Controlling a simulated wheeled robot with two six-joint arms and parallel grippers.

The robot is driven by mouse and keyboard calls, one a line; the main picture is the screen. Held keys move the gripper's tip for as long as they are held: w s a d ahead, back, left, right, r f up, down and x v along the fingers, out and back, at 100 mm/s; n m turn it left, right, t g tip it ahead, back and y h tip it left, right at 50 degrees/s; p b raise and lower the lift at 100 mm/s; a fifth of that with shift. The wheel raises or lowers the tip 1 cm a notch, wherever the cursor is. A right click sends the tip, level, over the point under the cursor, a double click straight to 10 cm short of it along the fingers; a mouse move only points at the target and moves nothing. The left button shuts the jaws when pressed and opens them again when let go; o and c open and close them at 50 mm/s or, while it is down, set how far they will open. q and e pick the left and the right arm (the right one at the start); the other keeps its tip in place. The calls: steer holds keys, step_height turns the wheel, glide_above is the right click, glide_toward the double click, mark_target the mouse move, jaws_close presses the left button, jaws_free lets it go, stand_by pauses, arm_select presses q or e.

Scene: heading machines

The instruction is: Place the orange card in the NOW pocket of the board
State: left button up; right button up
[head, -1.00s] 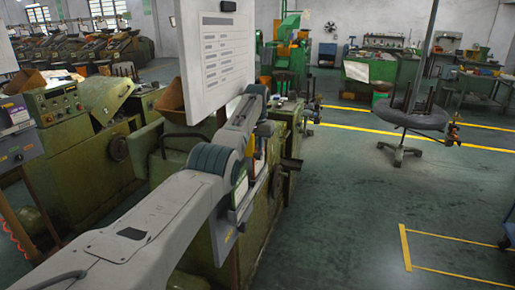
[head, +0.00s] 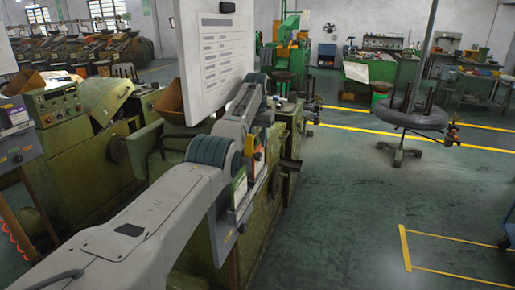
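My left arm reaches in from the bottom left and bends down at its far end. Its gripper (head: 258,158) is small and partly hidden behind the arm links, close to a narrow board (head: 225,232) seen nearly edge-on on the machine's front. I cannot tell whether its fingers are open or shut. A small orange patch (head: 249,145) shows at the gripper, just above the board; it may be the orange card, but it is too small to be sure. A green card (head: 239,186) sits in the board. The NOW lettering is not readable. My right gripper is not in view.
A large white sheet panel (head: 216,60) stands above the board, near my forearm. A green machine (head: 265,215) is behind the board. Another board with a purple card (head: 15,112) is at far left. Open floor with yellow lines (head: 350,215) lies right.

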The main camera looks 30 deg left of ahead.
arm_select(q)
step_height(320, 180, up, 8)
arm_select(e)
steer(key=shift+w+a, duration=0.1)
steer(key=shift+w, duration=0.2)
arm_select(q)
steer(key=shift+r, duration=0.1)
